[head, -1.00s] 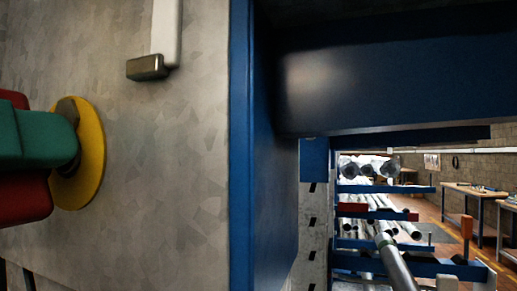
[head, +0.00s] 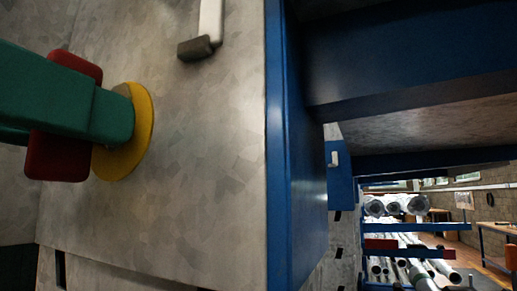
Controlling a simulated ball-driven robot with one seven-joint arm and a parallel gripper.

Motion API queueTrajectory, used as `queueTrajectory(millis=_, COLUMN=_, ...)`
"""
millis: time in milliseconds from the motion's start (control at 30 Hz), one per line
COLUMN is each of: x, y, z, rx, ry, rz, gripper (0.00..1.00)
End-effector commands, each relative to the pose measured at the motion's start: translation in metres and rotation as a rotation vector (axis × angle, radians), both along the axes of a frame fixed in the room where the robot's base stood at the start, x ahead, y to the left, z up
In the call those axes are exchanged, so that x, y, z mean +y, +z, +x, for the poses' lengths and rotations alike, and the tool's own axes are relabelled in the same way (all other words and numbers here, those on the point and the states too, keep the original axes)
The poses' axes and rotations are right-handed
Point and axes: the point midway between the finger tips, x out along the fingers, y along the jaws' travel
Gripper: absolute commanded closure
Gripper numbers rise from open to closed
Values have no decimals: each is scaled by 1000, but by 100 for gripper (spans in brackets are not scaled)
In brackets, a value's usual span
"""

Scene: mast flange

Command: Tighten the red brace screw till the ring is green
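The red brace screw's head (head: 58,157) shows at the left, one red lobe below and one above the green part of my gripper (head: 112,112). The gripper reaches in from the left edge and crosses in front of the head. Its far side is hidden, so I cannot see whether the fingers press on the screw. A short brown collar lies between the gripper's end and the yellow ring (head: 140,140). The ring is yellow all over where it shows, and sits close to the grey metal plate (head: 200,180).
A white bar with a dark end (head: 195,48) sits on the plate above the ring. A blue beam (head: 295,170) runs down the plate's right side, with another blue beam (head: 410,60) at upper right. Far behind are pipe racks (head: 400,228) and benches.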

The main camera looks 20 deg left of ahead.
Motion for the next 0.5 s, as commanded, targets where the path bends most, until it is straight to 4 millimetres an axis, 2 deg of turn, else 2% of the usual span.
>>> queueTrajectory(millis=67, x=0, y=0, z=0, rx=0, ry=0, rz=-1, gripper=59)
queueTrajectory(millis=333, x=0, y=0, z=-2, rx=-2, ry=0, rz=-2, gripper=58)
queueTrajectory(millis=500, x=2, y=0, z=-18, rx=-4, ry=1, rz=-3, gripper=58)
